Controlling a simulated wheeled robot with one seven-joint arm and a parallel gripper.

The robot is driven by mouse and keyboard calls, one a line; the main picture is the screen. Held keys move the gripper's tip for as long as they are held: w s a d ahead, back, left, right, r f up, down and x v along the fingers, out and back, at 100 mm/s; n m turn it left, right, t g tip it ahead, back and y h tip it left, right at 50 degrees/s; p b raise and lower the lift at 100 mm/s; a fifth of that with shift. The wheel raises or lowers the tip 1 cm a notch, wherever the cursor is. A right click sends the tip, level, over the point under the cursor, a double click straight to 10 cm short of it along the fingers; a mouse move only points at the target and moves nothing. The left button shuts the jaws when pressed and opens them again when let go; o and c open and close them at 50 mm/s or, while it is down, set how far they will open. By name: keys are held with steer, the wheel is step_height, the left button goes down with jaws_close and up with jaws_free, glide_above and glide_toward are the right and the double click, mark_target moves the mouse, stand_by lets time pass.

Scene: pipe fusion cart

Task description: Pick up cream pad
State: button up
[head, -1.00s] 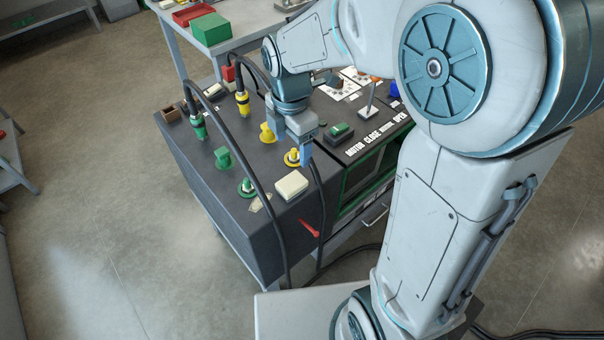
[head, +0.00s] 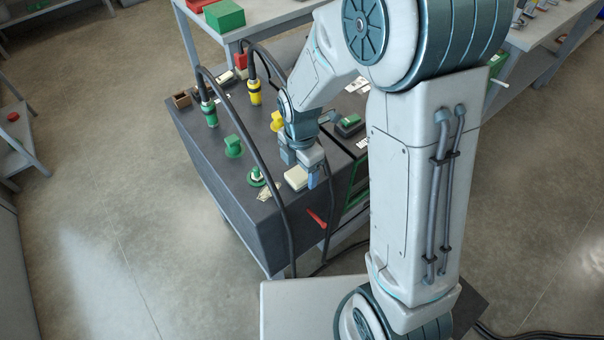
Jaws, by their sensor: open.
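The cream pad (head: 296,178) is a small pale block lying on the dark cart top (head: 222,184), near the cart's front right edge. My gripper (head: 301,172) points down at the pad, with its fingers seen against the pad's upper and right parts. The jaws are open, and part of the pad is hidden behind them. I cannot tell from this view how high the fingertips are above the pad or whether they touch it.
A green plug fitting (head: 233,146) and a green socket (head: 256,177) stand left of the pad. A yellow fitting (head: 277,121) stands behind. Black cables arch over the cart, one from a green connector (head: 209,113). A red handle (head: 317,218) is on the cart's front side.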

steer(key=shift+f, duration=0.9)
steer(key=c, duration=1.1)
steer(key=shift+r, duration=0.1)
steer(key=shift+c, duration=0.2)
steer(key=shift+w+r, duration=0.1)
steer(key=shift+r, duration=0.35)
steer(key=r, duration=0.2)
steer(key=d+r, duration=0.1)
steer(key=shift+r, duration=0.35)
steer(key=s+d+r, duration=0.3)
steer(key=d+r, duration=0.3)
steer(key=d, duration=0.4)
steer(key=shift+d+r, duration=0.15)
steer(key=shift+d, duration=0.05)
steer(key=shift+s, duration=0.1)
